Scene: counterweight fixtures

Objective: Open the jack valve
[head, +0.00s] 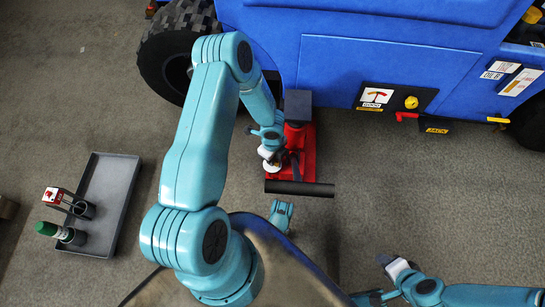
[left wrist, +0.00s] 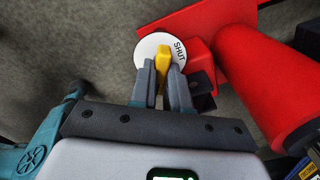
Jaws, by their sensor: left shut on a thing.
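The red jack (head: 307,140) stands on the floor beside the blue vehicle; its red body (left wrist: 262,85) fills the right of the left wrist view. The jack valve is a yellow lever (left wrist: 164,54) on a white round plate (left wrist: 146,46) marked SHUT. The lever points toward the plate's upper middle, just left of the word. My left gripper (left wrist: 162,82) is shut on the lever, a grey finger on each side. In the head view, my left gripper (head: 270,152) is at the jack's left side and hides the lever. My right gripper (head: 388,263) is low at the right, away from the jack; its jaws are unclear.
The blue vehicle (head: 390,65) with a black tyre (head: 165,60) stands behind the jack. A dark bar (head: 300,188) crosses the jack's near end. A grey tray (head: 115,195) with a green-topped item (head: 52,230) lies at left. Floor between tray and jack is mostly clear.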

